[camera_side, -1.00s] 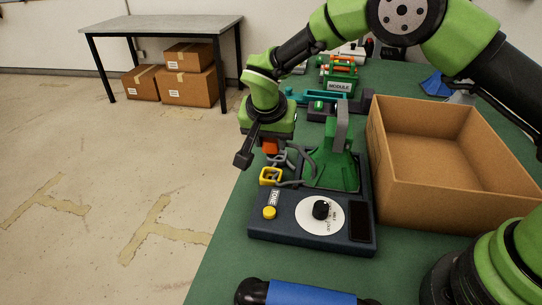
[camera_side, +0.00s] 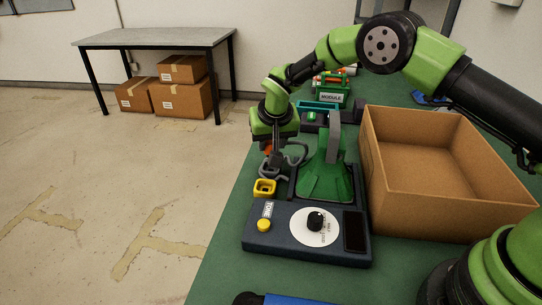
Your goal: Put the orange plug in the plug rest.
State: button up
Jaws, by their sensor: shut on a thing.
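My gripper (camera_side: 275,150) points down above the far left part of the dark phone unit (camera_side: 285,243). It is shut on the orange plug (camera_side: 267,150), of which only a small patch shows beside the dark fingers. A grey cord (camera_side: 297,158) loops around near the fingers. The plug rest looks to be the small yellow square holder (camera_side: 264,187) at the unit's left edge, with an opening in its top. The plug is beyond the holder in the picture and apart from it. The plug's lower end is hidden.
A green cradle (camera_side: 325,178) with a grey upright (camera_side: 334,130) stands right of my gripper. A large open cardboard box (camera_side: 440,215) is further right. A green module (camera_side: 331,95) and teal-and-dark devices lie behind. A blue object (camera_side: 295,299) is at the front edge.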

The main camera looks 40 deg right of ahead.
jog(key=shift+f, duration=2)
jog(key=shift+f, duration=0.15)
jog(key=shift+f, duration=0.15)
jog(key=o, duration=1)
